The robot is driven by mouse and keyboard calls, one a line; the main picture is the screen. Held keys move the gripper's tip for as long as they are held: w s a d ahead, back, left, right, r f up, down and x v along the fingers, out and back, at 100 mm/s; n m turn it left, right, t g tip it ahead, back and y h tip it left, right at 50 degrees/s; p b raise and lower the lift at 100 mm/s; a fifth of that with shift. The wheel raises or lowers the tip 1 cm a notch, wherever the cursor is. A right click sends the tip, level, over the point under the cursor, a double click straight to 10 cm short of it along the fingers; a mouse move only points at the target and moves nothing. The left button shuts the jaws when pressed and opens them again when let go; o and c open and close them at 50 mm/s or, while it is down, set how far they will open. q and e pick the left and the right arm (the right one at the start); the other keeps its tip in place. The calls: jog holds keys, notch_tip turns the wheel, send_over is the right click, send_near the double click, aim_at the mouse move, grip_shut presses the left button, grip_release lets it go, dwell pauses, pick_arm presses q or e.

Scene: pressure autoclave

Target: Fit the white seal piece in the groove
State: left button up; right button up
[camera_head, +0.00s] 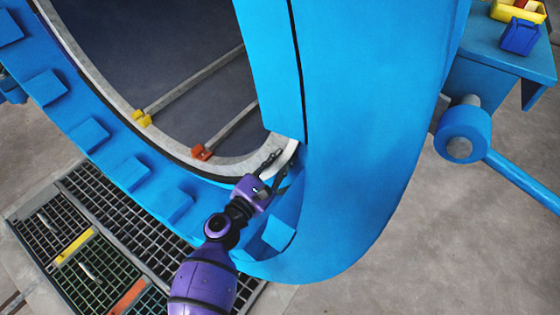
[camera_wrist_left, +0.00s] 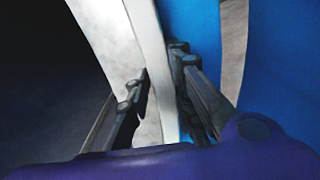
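The white seal piece (camera_head: 287,153) is a short curved strip at the lower right of the round opening, beside the blue door edge. It also shows in the left wrist view (camera_wrist_left: 153,55), running between the fingers. My left gripper (camera_head: 273,172) reaches up to it from below. In the left wrist view its two fingers (camera_wrist_left: 160,82) lie against both sides of the strip and appear closed on it. The pale ring (camera_head: 120,108) around the opening has a dark groove line (camera_head: 205,174) along its outer side. The gripper partly hides the seal piece's lower end. My right gripper is not in view.
The blue flange with block-shaped lugs (camera_head: 126,173) surrounds the opening. The large blue door (camera_head: 370,90) stands close on the right. Inside are rails with yellow (camera_head: 142,118) and red (camera_head: 201,152) end pieces. A floor grate (camera_head: 100,245) lies lower left; a blue table (camera_head: 515,50) stands upper right.

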pick_arm(q)
jog(key=shift+s+a, duration=0.35)
jog(key=shift+s, duration=0.15)
dwell(0.3)
jog(key=shift+c, duration=0.6)
grip_shut()
jog(key=shift+w+d, duration=0.3)
jog(key=shift+w, duration=0.15)
jog(key=o, duration=0.6)
grip_release()
jog(key=shift+c, duration=0.2)
jog(key=shift+s+f, duration=0.1)
jog(key=shift+s, duration=0.05)
